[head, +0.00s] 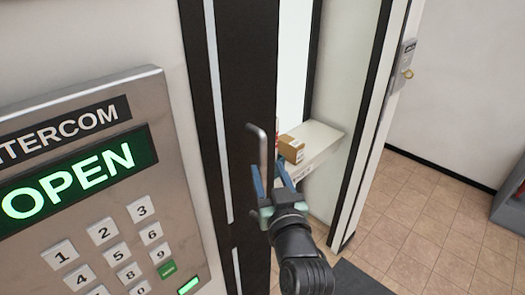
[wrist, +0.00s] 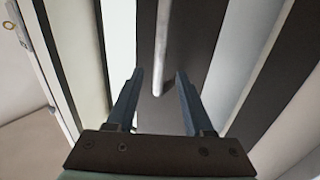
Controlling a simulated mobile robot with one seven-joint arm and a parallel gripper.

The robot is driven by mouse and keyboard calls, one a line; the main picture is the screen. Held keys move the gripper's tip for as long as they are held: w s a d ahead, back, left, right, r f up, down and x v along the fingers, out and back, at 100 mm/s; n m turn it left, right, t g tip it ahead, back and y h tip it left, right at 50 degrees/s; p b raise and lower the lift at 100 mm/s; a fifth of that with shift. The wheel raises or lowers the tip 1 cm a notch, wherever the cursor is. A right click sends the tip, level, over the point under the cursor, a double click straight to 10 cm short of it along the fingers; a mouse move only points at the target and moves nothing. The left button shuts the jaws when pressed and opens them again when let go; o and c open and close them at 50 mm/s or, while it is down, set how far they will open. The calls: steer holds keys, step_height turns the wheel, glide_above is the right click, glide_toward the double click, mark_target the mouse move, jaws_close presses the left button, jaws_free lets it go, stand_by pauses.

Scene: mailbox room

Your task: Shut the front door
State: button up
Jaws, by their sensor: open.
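A dark door panel (head: 258,60) with a slim vertical metal bar handle (head: 262,150) stands in the middle of the head view; I take it for the front door. How far it stands open is unclear. My gripper (head: 267,172) is open at the handle's lower part, with one blue finger on each side of the bar in the picture. In the wrist view, the handle (wrist: 162,50) runs down between the fingertips of my gripper (wrist: 159,78), with gaps on both sides. Whether the bar is deep between the fingers is hard to tell.
A steel intercom panel (head: 120,190) with a keypad reads OPEN at the left. A cardboard box (head: 291,149) sits on a white shelf (head: 325,138) behind the handle. A lock with a brass knob (head: 407,73) is at the right.

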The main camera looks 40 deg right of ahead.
mark_target(264, 158)
steer(key=shift+p+x, duration=0.55)
steer(key=shift+x, duration=2.55)
jaws_close()
